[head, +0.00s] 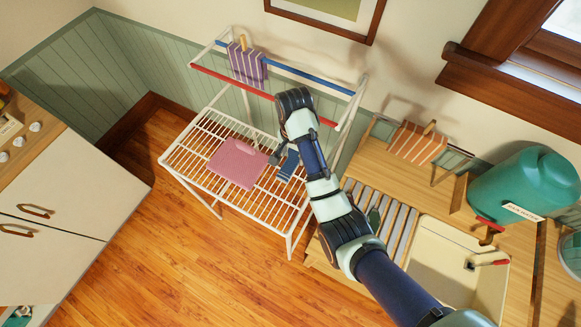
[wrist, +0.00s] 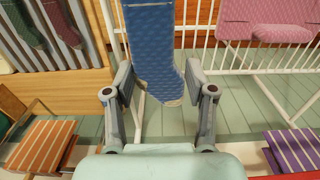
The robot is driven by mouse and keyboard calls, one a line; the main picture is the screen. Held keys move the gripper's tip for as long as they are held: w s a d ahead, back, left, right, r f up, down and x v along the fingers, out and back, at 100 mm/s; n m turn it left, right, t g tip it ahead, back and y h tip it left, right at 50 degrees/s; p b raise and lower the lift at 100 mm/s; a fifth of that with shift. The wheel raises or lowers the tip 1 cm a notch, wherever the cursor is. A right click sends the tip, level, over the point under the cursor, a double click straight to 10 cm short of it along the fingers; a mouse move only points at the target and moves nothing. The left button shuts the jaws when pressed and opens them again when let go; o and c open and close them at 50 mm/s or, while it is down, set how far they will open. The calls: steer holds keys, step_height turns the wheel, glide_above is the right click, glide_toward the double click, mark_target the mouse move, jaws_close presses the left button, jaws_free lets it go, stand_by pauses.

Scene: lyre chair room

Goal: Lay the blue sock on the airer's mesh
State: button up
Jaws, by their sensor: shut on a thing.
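The blue sock (wrist: 153,45) is pinched near one end between the two fingers of my gripper (wrist: 157,84) in the wrist view. The rest of it extends away from the fingers toward the top of the picture. In the head view the sock (head: 289,166) shows just below my gripper (head: 283,150), over the right part of the white airer's mesh (head: 205,137). I cannot tell whether it touches the wires. A pink cloth (head: 238,163) lies on the mesh just left of the sock; it also shows in the wrist view (wrist: 265,20).
A purple striped cloth (head: 246,65) hangs on the airer's upper bars, near the blue rail (head: 310,78) and red rail (head: 232,82). Green (wrist: 22,22) and dark red (wrist: 62,22) socks lie on slats beside the sink (head: 440,262). The mesh's front is bare.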

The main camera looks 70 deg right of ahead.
step_height(320, 180, down, 11)
stand_by(0.4)
steer(key=o, duration=1.1)
steer(key=shift+f, duration=0.15)
step_height(320, 180, up, 12)
steer(key=p, duration=0.3)
steer(key=shift+r, duration=0.25)
steer(key=shift+f, duration=0.1)
